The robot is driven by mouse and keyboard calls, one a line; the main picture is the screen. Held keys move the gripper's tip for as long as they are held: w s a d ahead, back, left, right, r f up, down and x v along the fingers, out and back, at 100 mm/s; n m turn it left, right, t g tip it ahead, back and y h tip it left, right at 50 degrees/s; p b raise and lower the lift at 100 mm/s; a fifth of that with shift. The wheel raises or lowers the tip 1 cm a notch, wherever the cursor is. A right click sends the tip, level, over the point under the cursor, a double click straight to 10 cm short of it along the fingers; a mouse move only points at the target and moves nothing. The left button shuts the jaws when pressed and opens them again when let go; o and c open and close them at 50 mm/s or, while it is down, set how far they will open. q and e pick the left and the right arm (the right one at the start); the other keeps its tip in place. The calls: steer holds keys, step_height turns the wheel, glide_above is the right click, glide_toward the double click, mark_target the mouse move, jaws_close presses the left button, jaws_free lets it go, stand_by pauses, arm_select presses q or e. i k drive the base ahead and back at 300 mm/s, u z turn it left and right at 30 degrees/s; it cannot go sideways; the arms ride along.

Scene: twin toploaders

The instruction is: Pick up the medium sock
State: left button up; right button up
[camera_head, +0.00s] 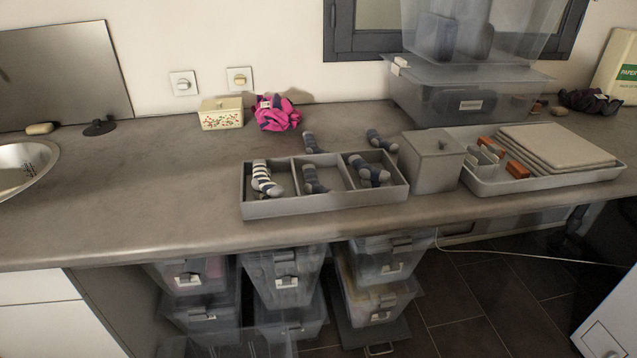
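A grey tray (327,203) with three compartments sits near the front edge of the counter. A white and dark striped sock (266,180) lies in its left compartment. A dark blue-grey sock (313,179) lies in the middle one. A larger-looking blue-grey sock (370,171) lies in the right one. A loose dark sock (312,143) lies behind the middle of the tray, and another loose sock (381,141) lies behind its right end. I cannot tell for sure which is the medium sock. Neither of my grippers is in view.
A grey lidded box (433,161) stands directly right of the tray, beside a larger tray (560,180) with flat panels. A floral box (221,113) and pink cloth (276,113) sit at the back. The left counter is clear up to the sink (22,166). Plastic bins (285,280) stand below.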

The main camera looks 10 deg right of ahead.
mark_target(377, 141)
steer(key=k, duration=0.25)
steer(key=z, duration=1.3)
steer(key=i, duration=1.25)
